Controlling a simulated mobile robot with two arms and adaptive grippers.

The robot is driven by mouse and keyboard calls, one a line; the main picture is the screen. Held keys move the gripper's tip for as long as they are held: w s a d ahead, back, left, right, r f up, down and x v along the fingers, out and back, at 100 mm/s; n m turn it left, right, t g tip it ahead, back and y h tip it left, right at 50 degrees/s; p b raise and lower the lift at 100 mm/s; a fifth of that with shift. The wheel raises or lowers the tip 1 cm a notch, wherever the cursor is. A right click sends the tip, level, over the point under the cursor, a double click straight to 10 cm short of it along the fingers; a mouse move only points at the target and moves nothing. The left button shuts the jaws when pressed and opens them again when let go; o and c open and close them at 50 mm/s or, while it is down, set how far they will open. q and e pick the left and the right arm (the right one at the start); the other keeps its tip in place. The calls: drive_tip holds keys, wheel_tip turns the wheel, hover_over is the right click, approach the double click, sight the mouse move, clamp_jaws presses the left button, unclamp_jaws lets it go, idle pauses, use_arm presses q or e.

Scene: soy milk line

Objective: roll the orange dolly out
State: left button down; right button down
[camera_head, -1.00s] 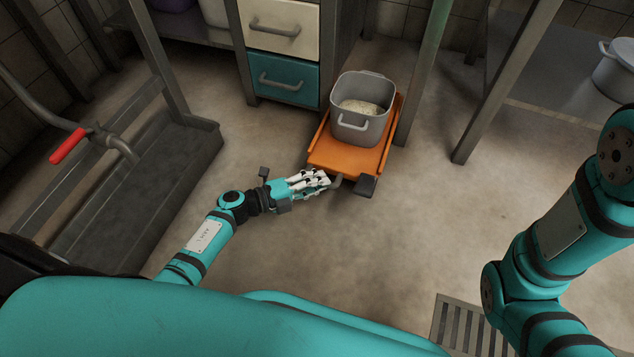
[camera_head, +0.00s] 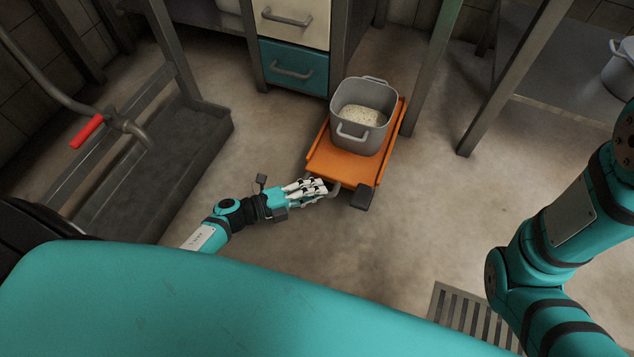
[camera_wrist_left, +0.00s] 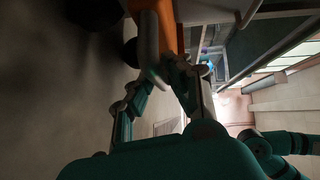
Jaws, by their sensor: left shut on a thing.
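The orange dolly (camera_head: 340,166) is low on the floor, its front end out in the open beside the drawer unit. A grey two-handled pot (camera_head: 350,145) with pale contents stands upright on it. My left gripper (camera_head: 322,189) is shut on the grey handle at the dolly's front left. In the left wrist view, my left fingers (camera_wrist_left: 158,88) are around the grey handle (camera_wrist_left: 150,45), with the orange deck (camera_wrist_left: 167,28) beyond. The exact finger contact is dark. My right arm shows at the right of the head view, but its gripper does not.
The drawer unit (camera_head: 293,70) is left of the dolly and a green leg (camera_head: 432,65) close on its right. A grey metal trough (camera_head: 150,170) stands at left. A floor grate (camera_head: 465,312) lies at front right. The floor before the dolly is mostly clear.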

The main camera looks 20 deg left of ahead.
use_arm(q)
drive_tip(key=shift+f, duration=0.2)
drive_tip(key=c, duration=1.3)
unclamp_jaws()
drive_tip(key=shift+c, duration=0.2)
drive_tip(key=shift+o, duration=0.3)
drive_tip(key=shift+r, duration=0.1)
drive_tip(key=v, duration=1.2)
